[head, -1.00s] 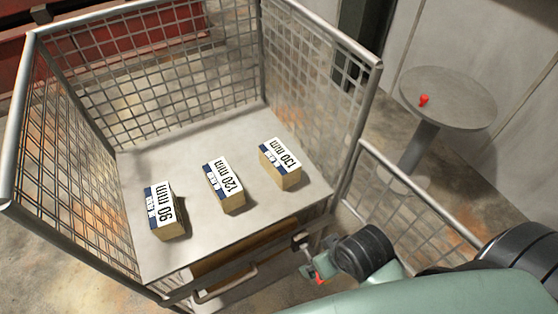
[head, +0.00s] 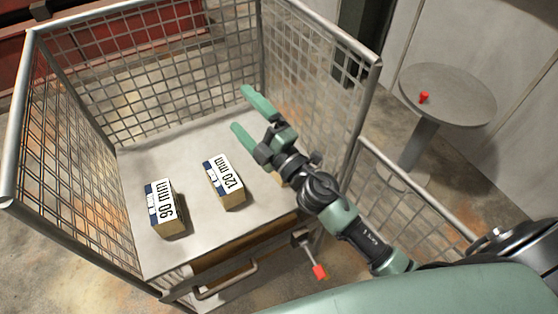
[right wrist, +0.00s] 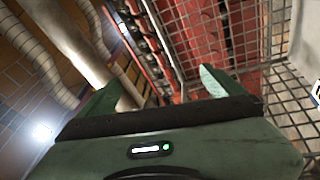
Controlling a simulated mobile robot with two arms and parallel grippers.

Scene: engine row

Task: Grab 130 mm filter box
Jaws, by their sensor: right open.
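The 130 mm filter box (head: 277,178) is almost wholly hidden behind my right gripper in the head view; only a small tan bit of it shows. My right gripper (head: 240,108) is open and empty above the shelf of the mesh cage, its fingers pointing to the far left, past the box. In the right wrist view its two fingers (right wrist: 157,78) stand wide apart with nothing between them. The 120 mm box (head: 224,180) and the 90 mm box (head: 165,208) stand on the shelf to the left. My left gripper is out of view.
Wire mesh walls (head: 315,75) enclose the shelf (head: 190,150) at the back and sides. A round table (head: 450,95) with a small red object (head: 424,97) stands outside on the right. A red-tipped lever (head: 320,271) hangs at the cage front.

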